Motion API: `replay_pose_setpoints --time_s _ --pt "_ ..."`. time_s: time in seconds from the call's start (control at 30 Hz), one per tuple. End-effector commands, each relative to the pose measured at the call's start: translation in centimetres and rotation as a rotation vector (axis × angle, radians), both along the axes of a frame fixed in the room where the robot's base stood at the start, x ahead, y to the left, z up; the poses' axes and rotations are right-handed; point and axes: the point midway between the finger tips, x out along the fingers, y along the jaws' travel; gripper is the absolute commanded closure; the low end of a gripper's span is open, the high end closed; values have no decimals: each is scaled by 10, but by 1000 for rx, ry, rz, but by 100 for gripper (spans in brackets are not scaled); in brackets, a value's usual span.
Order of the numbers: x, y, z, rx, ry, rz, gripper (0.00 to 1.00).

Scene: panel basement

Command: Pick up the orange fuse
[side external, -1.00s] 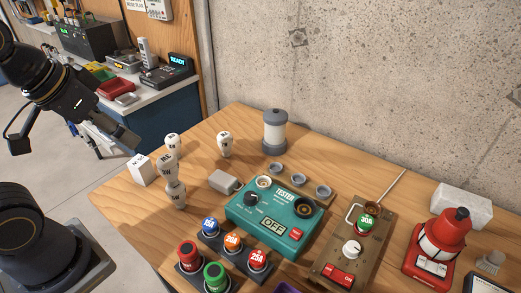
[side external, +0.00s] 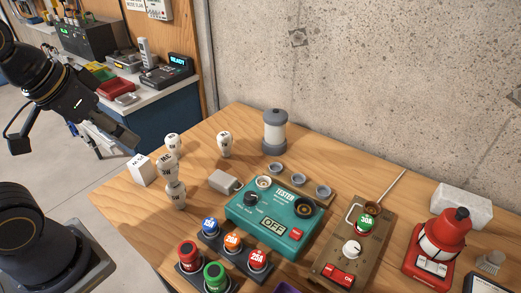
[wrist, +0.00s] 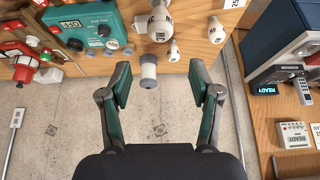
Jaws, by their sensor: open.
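The orange fuse (side external: 232,243) stands in a dark rack (side external: 214,250) at the front of the wooden table, between a blue fuse and a red fuse, with its orange top facing up. I cannot pick it out in the wrist view. My gripper (side external: 130,145) is at the left of the side view, up and away from the rack, off the table's left edge. In the wrist view my gripper (wrist: 165,88) shows two green-padded fingers spread apart with nothing between them.
A teal tester (side external: 270,215) stands right behind the rack. White bulb-shaped pieces (side external: 167,165) and a white box (side external: 142,170) stand at the table's left. A brown switch panel (side external: 335,262) and a red lamp (side external: 447,235) are to the right. A concrete wall closes the back.

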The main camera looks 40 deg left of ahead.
Motion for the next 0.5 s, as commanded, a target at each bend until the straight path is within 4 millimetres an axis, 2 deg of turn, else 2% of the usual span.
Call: replay_pose_setpoints --time_s 0.23,0.33,0.43,0.5 --pt "-1 0 0 -13 5 24 37" --pt "8 -2 16 -54 9 96 37" --pt "28 -21 22 -79 78 97 37" --pt "44 -43 22 -85 144 70 37"
